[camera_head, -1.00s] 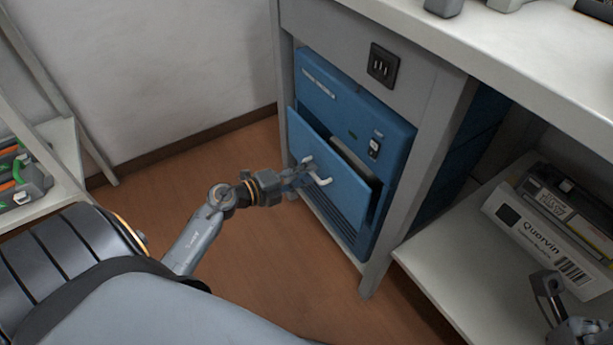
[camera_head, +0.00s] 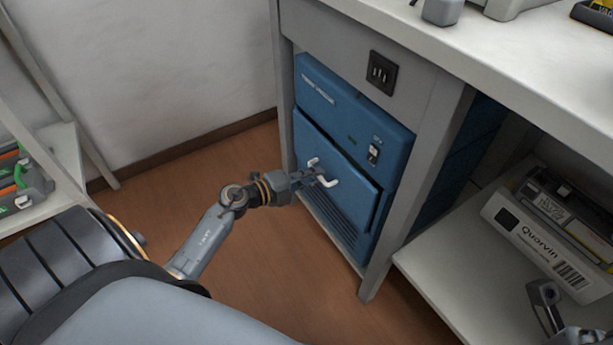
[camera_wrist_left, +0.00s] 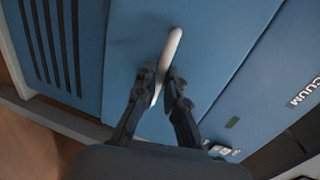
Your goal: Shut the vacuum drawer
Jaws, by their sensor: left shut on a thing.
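The blue vacuum unit (camera_head: 318,91) sits in the grey bench frame. Its drawer (camera_head: 345,182) has a blue front that stands almost flush, with a narrow dark gap along the right side. A white bar handle (camera_head: 331,182) is on the drawer front. My left gripper (camera_head: 316,176) is at the handle, and in the left wrist view its two fingers (camera_wrist_left: 162,85) are closed around the white handle (camera_wrist_left: 171,50). Part of the handle is hidden by the fingers. Part of my right gripper (camera_head: 550,305) shows at the lower right edge; its fingertips cannot be judged.
A power switch (camera_head: 374,152) is on the unit and a black socket plate (camera_head: 383,71) is above it. A Quorvin box (camera_head: 540,240) lies on the low shelf (camera_head: 440,262) at right. A shelf with cartridges (camera_head: 20,183) stands at left. The floor (camera_head: 180,190) between is clear.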

